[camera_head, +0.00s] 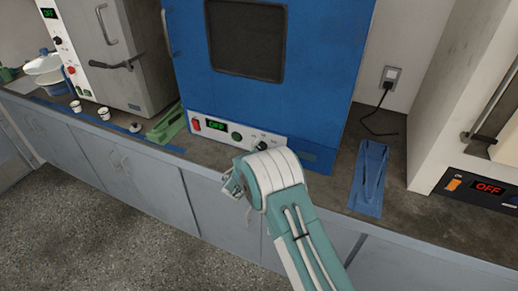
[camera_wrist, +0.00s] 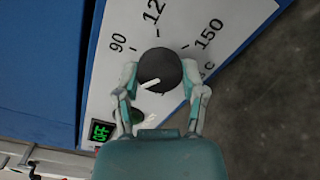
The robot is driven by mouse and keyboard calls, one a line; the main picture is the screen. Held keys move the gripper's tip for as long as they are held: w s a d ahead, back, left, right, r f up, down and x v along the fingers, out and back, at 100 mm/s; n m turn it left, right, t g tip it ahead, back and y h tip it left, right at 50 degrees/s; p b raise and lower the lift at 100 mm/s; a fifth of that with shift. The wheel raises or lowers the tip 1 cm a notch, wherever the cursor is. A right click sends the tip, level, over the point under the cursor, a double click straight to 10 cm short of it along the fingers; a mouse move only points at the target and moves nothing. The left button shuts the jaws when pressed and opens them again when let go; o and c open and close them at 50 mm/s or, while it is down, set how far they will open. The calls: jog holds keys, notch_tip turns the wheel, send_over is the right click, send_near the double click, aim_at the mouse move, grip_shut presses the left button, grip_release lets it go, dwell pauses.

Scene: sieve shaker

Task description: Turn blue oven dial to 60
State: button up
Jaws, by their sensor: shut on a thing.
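The blue oven (camera_head: 190,75) stands on the counter in the head view, with a white control panel (camera_head: 225,133) along its bottom. Its dark round dial (camera_wrist: 158,66) is in the wrist view between the fingers of my gripper (camera_wrist: 161,73), which is shut on it, one finger on each side. The dial's white pointer line (camera_wrist: 150,84) points to the lower left of the picture, below the 90 mark. The 90, 120 and 150 labels show; no 60 label is visible. The oven display (camera_wrist: 101,131) reads OFF.
The panel also has a red switch (camera_head: 196,124) and a green button (camera_head: 237,135). A green tool (camera_head: 168,124) lies left of the oven and a blue one (camera_head: 371,175) right of it. A grey-doored oven (camera_head: 120,50) stands left, another white appliance (camera_head: 450,90) right.

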jog(key=shift+w+d+r, duration=0.15)
jog(key=shift+d+r, duration=0.05)
jog(key=o, duration=1.2)
jog(key=shift+d, duration=0.1)
jog(key=shift+c, duration=0.2)
jog(key=shift+f, duration=0.1)
jog(key=shift+s+a, duration=0.4)
jog(key=shift+s, duration=0.05)
jog(key=v, duration=1.1)
jog(key=shift+d, duration=0.15)
